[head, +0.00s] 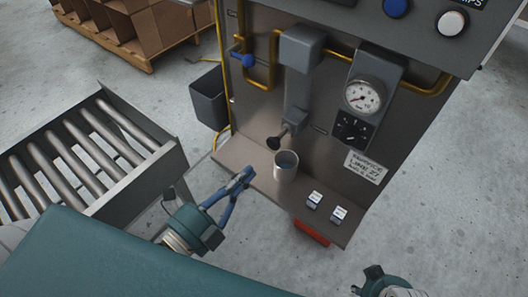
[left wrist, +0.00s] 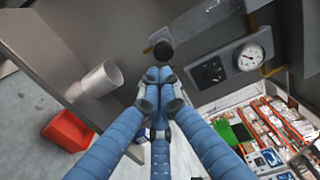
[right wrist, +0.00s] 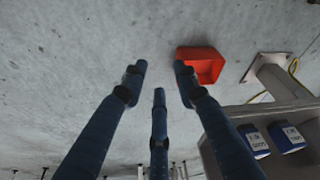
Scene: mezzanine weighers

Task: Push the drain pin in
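A black round knob on a short stem, seemingly the drain pin (head: 273,142), sticks out from the grey fitting on the metal panel, above the ledge. It also shows in the left wrist view (left wrist: 164,50), just beyond my fingertips. My left gripper (head: 245,172) has its blue fingers drawn together with nothing between them; it is left of and below the knob in the head view, apart from it. In the left wrist view the fingertips (left wrist: 160,76) meet. My right gripper (right wrist: 158,78) has its fingers spread and empty, over the floor; only part of it shows in the head view.
A grey cup (head: 286,172) stands on the ledge (head: 240,158) beside the knob. A pressure gauge (head: 362,96) and yellow pipes are above. A roller conveyor (head: 85,150) is at left; a red bin (right wrist: 201,63) is on the floor.

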